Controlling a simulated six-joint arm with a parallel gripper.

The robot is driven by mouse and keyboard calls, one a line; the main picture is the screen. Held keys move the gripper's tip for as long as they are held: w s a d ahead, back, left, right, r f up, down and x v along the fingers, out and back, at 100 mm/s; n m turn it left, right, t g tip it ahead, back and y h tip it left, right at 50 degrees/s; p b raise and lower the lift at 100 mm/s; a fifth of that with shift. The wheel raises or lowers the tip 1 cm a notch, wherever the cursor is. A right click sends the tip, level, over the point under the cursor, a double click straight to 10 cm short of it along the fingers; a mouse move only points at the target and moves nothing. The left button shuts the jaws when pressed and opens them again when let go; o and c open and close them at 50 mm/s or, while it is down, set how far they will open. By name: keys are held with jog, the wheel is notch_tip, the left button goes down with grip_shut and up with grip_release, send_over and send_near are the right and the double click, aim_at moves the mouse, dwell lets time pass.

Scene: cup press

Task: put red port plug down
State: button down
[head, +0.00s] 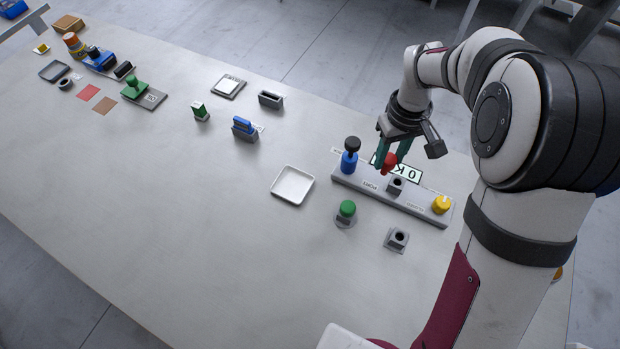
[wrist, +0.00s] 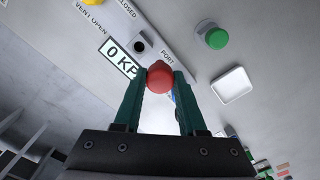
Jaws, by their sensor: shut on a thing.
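The red port plug (head: 389,164) is held between the two teal fingers of my gripper (head: 388,160), above the grey bar (head: 421,211). It also shows in the wrist view as a round red head (wrist: 160,77) between the fingertips (wrist: 160,84); its lower part is hidden. A grey block with a dark open hole (head: 396,185) stands on the bar near the PORT label, and the hole shows in the wrist view (wrist: 140,43). The plug is apart from this hole.
On the bar stand a blue cylinder with a black knob (head: 350,160) and a yellow knob (head: 441,204); a pressure display (head: 411,173) is behind. In front are a green knob (head: 347,208), a holed grey block (head: 397,238) and an empty white tray (head: 292,185). The table's front left is clear.

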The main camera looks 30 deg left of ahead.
jog(key=s+a+r+n, duration=0.3)
jog(key=s+a+n, duration=0.25)
jog(key=a, duration=0.25)
send_over(293, 185)
jog(key=shift+n, duration=0.35)
notch_tip(293, 185, down, 11)
jog(key=shift+s+r, duration=0.1)
jog(key=shift+f, duration=0.2)
jog(key=shift+c, duration=2.4)
grip_release()
